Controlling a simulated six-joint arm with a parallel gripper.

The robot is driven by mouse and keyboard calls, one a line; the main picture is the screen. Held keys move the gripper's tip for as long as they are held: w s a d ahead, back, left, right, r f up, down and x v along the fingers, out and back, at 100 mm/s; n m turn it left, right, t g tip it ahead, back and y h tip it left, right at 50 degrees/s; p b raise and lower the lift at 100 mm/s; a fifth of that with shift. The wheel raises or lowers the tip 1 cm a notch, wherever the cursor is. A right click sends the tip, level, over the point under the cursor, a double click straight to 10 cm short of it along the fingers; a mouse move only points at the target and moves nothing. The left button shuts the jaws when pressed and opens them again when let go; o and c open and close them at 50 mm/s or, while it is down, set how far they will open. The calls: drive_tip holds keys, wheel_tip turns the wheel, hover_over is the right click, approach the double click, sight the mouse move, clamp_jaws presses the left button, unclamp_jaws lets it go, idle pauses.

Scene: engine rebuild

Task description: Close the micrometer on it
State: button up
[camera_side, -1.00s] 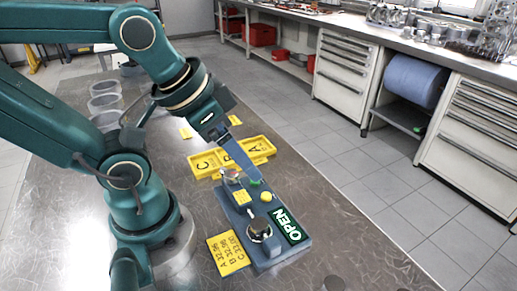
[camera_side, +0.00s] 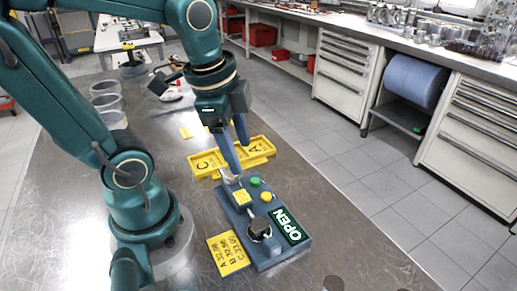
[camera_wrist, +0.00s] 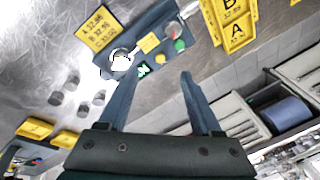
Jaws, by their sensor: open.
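A yellow lettered tray (camera_side: 262,152) lies just beyond the station. A yellow card (camera_side: 228,253) with sizes for A, B and C lies at its left.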

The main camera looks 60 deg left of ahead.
sight(230, 173)
drive_tip(key=a+f+g, duration=0.1)
drive_tip(key=a, duration=0.1)
drive_tip(key=a+f+g, duration=0.1)
drive_tip(key=a, duration=0.1)
drive_tip(key=shift+w+a+f+g, duration=0.1)
drive_tip(key=shift+f+g, duration=0.2)
drive_tip(key=shift+f, duration=0.05)
drive_tip(key=shift+a+f+h, duration=0.3)
drive_tip(key=shift+a+f, duration=0.1)
drive_tip(key=shift+f, duration=2.5)
drive_tip(key=shift+c, duration=0.3)
clamp_jaws()
